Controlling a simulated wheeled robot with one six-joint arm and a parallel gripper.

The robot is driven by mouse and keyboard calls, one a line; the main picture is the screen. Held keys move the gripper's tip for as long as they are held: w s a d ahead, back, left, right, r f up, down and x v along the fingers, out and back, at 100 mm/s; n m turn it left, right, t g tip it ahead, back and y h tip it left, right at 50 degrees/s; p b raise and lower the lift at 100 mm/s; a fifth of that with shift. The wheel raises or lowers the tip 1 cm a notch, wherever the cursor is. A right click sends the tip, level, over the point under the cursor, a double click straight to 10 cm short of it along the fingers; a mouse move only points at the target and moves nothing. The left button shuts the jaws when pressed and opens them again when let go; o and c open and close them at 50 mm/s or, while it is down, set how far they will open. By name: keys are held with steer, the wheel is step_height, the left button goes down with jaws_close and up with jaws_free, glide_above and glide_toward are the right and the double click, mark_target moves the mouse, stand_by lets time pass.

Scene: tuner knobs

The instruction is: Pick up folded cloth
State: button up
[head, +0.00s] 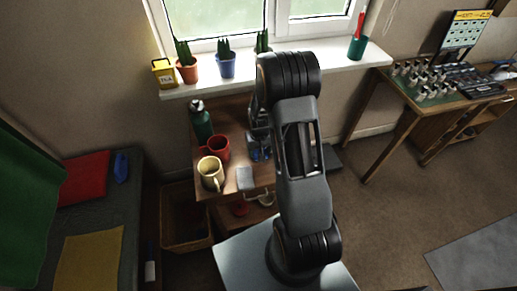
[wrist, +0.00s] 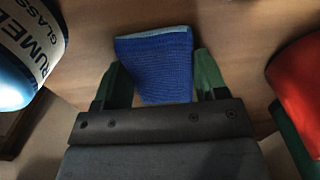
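The folded cloth (wrist: 155,55) is blue with a lighter blue edge and lies on the wooden table in the wrist view. Its lower part extends between the two green fingers of my gripper (wrist: 159,64). The fingers stand wide apart, one on each side; I cannot tell whether either touches the cloth. In the head view my gripper (head: 260,135) is over the small table, partly hidden by my arm, and a bit of blue shows beneath it.
A red mug (head: 217,149), a cream mug (head: 210,173) and a green bottle (head: 201,121) stand left of my gripper on the table (head: 234,118). In the wrist view, a blue-and-white labelled container (wrist: 25,45) is close on the left and a red object (wrist: 296,80) on the right.

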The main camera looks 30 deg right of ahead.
steer(key=c, duration=0.4)
steer(key=shift+c, duration=0.2)
steer(key=shift+r, duration=0.1)
